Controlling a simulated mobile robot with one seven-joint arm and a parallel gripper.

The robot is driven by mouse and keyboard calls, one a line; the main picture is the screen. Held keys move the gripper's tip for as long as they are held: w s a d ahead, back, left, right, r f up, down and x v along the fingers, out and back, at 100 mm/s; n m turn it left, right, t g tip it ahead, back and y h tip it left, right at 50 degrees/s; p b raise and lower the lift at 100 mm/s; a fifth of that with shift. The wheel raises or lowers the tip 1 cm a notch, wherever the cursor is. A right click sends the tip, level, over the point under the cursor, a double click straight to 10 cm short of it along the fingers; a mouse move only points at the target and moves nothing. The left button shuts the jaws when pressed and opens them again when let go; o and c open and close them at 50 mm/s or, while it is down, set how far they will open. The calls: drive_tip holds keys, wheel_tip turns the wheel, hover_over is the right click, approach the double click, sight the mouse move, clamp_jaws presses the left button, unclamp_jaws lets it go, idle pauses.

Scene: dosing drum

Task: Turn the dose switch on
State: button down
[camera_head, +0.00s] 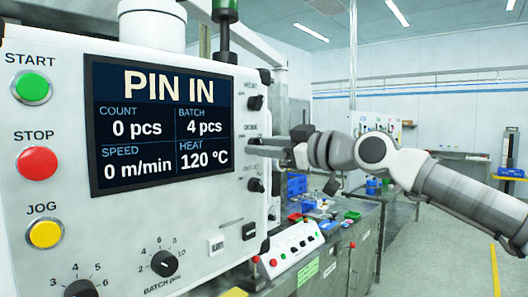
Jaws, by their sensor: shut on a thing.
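The white control panel (150,215) fills the left of the view. Its right edge carries a column of small black switches: an upper one (257,103), a lower one (257,185), and a middle one largely hidden by my fingers. The small labels above them are too blurred to read, so I cannot tell by text which is the dose switch. My gripper (257,147) reaches in from the right, level with the middle switch, and its fingers are shut on that switch. Which way the middle switch points is hidden.
The panel's screen (160,130) reads PIN IN, 0 pcs, 4 pcs, 0 m/min and 120 °C. Green START (32,87), red STOP (37,163) and yellow JOG (45,233) buttons sit at the left. A cluttered bench (345,235) stands behind, below my arm.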

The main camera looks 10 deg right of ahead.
drive_tip(key=shift+m+b, duration=1.9)
drive_tip(key=shift+m, duration=3.1)
drive_tip(key=c, duration=0.5)
unclamp_jaws()
drive_tip(key=shift+s, duration=0.1)
